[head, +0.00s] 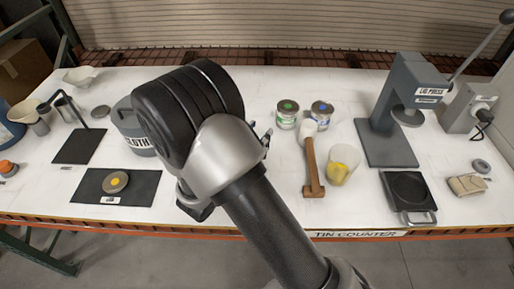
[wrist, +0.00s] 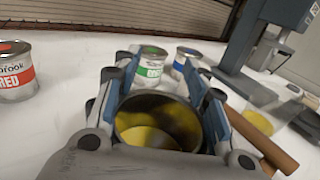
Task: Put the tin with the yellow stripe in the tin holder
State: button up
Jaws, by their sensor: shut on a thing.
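In the wrist view my gripper (wrist: 160,88) is shut on an open tin (wrist: 158,132) with yellow inside. Its outer side and any stripe are hidden by the fingers. In the head view my arm covers the gripper and the held tin. A black square plate with a round recess and a front handle (head: 408,190) lies at the right of the counter. I cannot tell whether this is the tin holder.
A green-marked tin (head: 287,114) and a blue-marked tin (head: 321,114) stand behind a mallet (head: 311,168) and a yellow-filled cup (head: 343,166). The lid press (head: 392,135) rises at right. A red-labelled tin (wrist: 15,72) stands at left in the wrist view. A yellow-dotted lid (head: 115,182) lies on a black mat (head: 143,188).

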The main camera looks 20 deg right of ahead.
jog(key=shift+f+b, duration=0.65)
jog(key=shift+f, duration=1.4)
jog(key=shift+f, duration=0.15)
jog(key=o, duration=1.6)
jog(key=shift+r, duration=0.25)
jog(key=p+v, duration=0.2)
jog(key=v, duration=1)
jog(key=shift+f, duration=0.1)
